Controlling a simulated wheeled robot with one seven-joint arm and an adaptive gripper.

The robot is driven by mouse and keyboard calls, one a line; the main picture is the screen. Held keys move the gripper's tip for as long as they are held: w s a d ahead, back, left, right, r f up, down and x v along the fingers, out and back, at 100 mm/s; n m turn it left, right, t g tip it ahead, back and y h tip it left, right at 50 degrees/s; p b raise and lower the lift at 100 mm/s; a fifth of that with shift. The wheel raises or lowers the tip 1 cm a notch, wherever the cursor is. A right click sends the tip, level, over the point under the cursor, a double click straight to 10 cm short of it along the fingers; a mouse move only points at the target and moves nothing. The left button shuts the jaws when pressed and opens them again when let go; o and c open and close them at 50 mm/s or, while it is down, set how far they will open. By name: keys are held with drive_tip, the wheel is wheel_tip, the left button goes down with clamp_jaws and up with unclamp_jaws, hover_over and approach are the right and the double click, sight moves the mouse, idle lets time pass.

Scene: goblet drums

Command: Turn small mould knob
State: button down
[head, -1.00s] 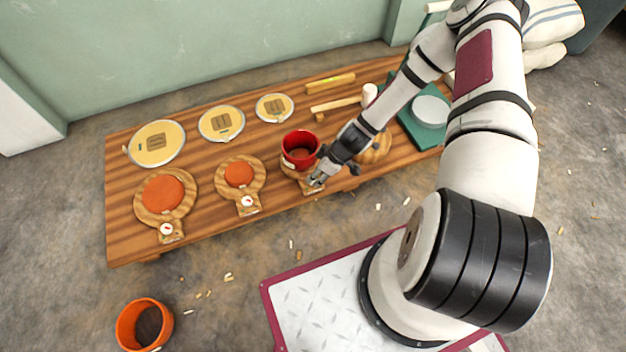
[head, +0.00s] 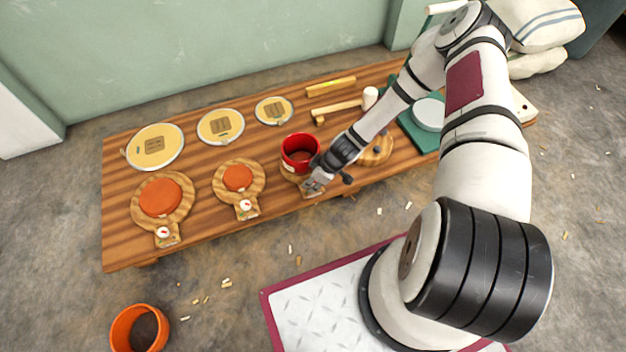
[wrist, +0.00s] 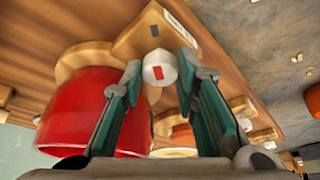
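The small mould is a round wooden base (head: 288,172) bearing a red cup (head: 300,146), with a small wooden block (head: 310,194) in front. Its knob (wrist: 159,69) is white with a red mark and shows in the wrist view on that block (wrist: 150,32). My gripper (head: 312,184) is low over the block and hides the knob in the head view. In the wrist view my gripper (wrist: 160,75) is open, with one finger on each side of the knob. A narrow gap seems to remain; contact is hard to tell.
The red cup (wrist: 85,110) is close beside the left finger. Two wooden moulds with orange discs (head: 160,197) (head: 238,178) and their own dials stand left on the bench (head: 200,150). Round yellow lids (head: 155,146) and a mallet (head: 340,107) lie behind. An orange pot (head: 140,328) stands on the floor.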

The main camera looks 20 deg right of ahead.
drive_tip(key=shift+m, duration=0.3)
drive_tip(key=m+h, duration=0.1)
drive_tip(key=m, duration=0.1)
drive_tip(key=m+t+p, duration=0.1)
drive_tip(key=m, duration=0.1)
drive_tip(key=shift+a+r+m+h, duration=0.1)
drive_tip(key=shift+a+m+h, duration=0.1)
drive_tip(key=shift+m+h, duration=0.15)
drive_tip(key=m+h+p, duration=0.1)
drive_tip(key=m, duration=0.2)
drive_tip(key=m+h+p, duration=0.1)
drive_tip(key=m+p, duration=0.1)
drive_tip(key=m, duration=0.1)
drive_tip(key=shift+a+h, duration=0.1)
drive_tip(key=shift+h, duration=0.15)
drive_tip(key=m+h+p, duration=0.1)
drive_tip(key=m, duration=0.2)
drive_tip(key=m+h+p, duration=0.1)
drive_tip(key=m, duration=0.2)
drive_tip(key=shift+w+a+g, duration=0.1)
drive_tip(key=shift+g, duration=0.2)
drive_tip(key=m+g, duration=0.1)
drive_tip(key=m, duration=0.1)
drive_tip(key=m+h, duration=0.1)
drive_tip(key=m, duration=0.2)
drive_tip(key=shift+m+g, duration=0.25)
drive_tip(key=shift+g, duration=0.15)
drive_tip(key=c, duration=1.3)
unclamp_jaws()
